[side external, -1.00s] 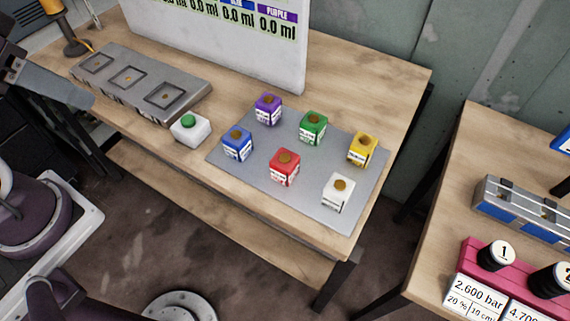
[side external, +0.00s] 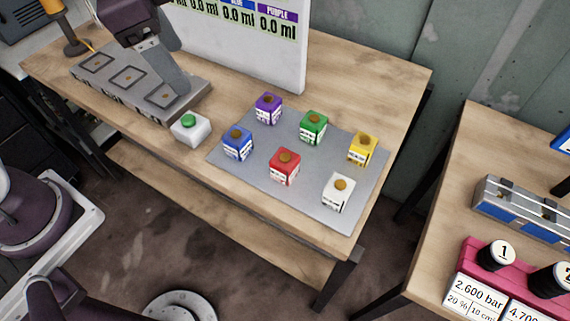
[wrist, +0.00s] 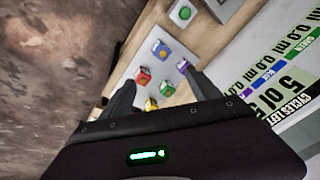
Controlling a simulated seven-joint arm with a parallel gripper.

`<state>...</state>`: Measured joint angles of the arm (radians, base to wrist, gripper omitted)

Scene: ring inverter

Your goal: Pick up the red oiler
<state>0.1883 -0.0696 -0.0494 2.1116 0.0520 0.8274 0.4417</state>
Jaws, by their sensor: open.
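The red oiler (side external: 284,167) is a small cube-shaped container with a brown round cap and a white label. It stands upright on the grey mat (side external: 225,161), in the front row between the blue oiler (side external: 238,144) and the white oiler (side external: 338,192). My gripper (side external: 178,86) is over the right end of the metal tray, up and to the left of the oilers. In the wrist view, my gripper (wrist: 157,83) is open and empty. The red oiler (wrist: 143,75) shows beyond the fingers, near the left one, well apart from them.
Purple (side external: 267,109), green (side external: 313,127) and yellow (side external: 362,149) oilers stand close behind. A white box with a green button (side external: 190,127) sits left of the mat. The metal tray (side external: 105,82) has square recesses. An upright display board (side external: 285,58) stands at the back.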

